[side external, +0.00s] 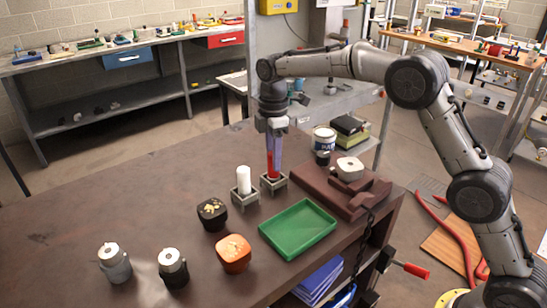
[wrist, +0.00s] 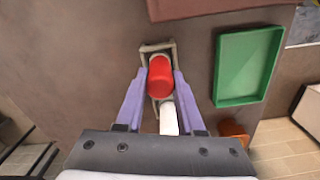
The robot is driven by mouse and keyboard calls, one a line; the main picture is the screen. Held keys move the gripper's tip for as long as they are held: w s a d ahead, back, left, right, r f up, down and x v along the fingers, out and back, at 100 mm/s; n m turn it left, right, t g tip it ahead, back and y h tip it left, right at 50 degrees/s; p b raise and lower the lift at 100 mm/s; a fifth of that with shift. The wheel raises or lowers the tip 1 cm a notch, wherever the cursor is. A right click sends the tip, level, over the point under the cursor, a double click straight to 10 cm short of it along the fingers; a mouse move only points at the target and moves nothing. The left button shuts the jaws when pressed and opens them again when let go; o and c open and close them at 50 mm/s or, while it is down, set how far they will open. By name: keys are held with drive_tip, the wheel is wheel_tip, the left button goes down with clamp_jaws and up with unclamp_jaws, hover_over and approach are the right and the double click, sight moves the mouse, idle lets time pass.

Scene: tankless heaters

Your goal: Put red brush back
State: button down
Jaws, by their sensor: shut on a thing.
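The red brush (side external: 272,166) stands upright, with its lower end at a small square metal holder (side external: 273,184) on the brown table. I cannot tell whether it rests on the holder's bottom. My gripper (side external: 274,150) points straight down from above, its purple fingers shut on the red brush. In the wrist view the red brush (wrist: 160,78) sits between the two fingers (wrist: 159,76), and part of the holder's frame (wrist: 156,47) shows around it. A white cylinder (side external: 243,180) stands upright in a similar holder just left; it also shows in the wrist view (wrist: 168,118).
A green tray (side external: 298,230) lies in front, right of the holders. An orange pot (side external: 234,253) and a black pot (side external: 212,214) stand front left. A dark red block fixture (side external: 345,188) is at right. Two grey-capped jars (side external: 173,267) stand at front left. The table's left is clear.

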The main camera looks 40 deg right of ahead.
drive_tip(key=shift+f, duration=0.3)
drive_tip(key=c, duration=0.5)
unclamp_jaws()
wheel_tip(320, 180, up, 12)
drive_tip(key=shift+f, duration=0.25)
drive_tip(key=shift+r, duration=0.35)
